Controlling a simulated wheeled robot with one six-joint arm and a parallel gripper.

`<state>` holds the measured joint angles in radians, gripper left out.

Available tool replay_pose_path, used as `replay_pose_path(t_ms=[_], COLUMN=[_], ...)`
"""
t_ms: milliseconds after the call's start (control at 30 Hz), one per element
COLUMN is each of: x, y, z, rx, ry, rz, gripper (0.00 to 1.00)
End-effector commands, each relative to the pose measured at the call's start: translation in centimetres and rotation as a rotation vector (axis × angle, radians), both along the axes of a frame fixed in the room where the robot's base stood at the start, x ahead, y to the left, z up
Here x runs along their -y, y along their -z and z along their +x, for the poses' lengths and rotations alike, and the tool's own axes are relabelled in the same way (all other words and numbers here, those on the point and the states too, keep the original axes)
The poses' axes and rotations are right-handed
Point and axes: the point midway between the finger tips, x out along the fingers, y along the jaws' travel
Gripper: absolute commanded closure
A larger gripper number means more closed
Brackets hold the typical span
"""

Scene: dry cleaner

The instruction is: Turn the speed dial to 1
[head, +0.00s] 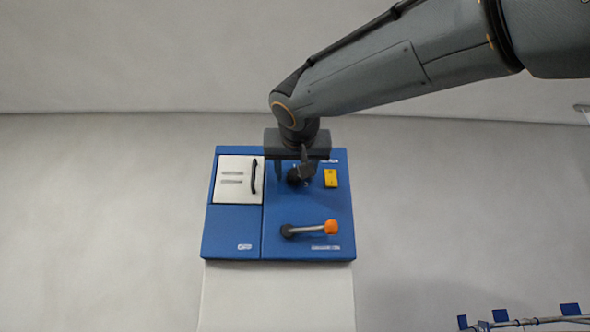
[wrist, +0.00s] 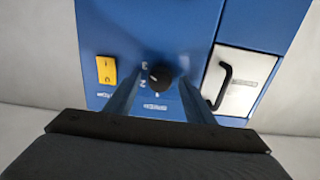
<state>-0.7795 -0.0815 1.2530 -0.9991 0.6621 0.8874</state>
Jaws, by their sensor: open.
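The speed dial is a round black knob (wrist: 159,76) on the blue panel (wrist: 150,30), with white figures 3, 2 and 1 around it in the wrist view. A small light mark shows on its side near the 3 and 2; its exact setting is too small to read. In the head view the dial (head: 293,178) is partly hidden behind my gripper (head: 296,172). My gripper is open, its two fingers on either side of the dial in the wrist view (wrist: 160,80). I cannot tell whether they touch it.
A yellow switch (head: 331,178) sits close beside the dial. A white door (head: 234,188) with a black handle is at the panel's left. A lever with an orange knob (head: 331,227) is below. A rail with blue tags (head: 530,321) stands at the lower right.

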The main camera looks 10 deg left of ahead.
Motion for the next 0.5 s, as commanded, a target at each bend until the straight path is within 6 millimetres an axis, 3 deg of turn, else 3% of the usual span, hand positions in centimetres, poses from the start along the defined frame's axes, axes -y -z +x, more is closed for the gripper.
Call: replay_pose_path(t_ms=[67,300,500], x=[-0.01,-0.01,0.00], y=[0.03,0.03,0.04], z=[0.00,-0.02,-0.02], rx=[0.000,0.000,0.001], ry=[0.000,0.000,0.000], rz=[0.000,0.000,-0.009], gripper=[0.51,0.90,0.92])
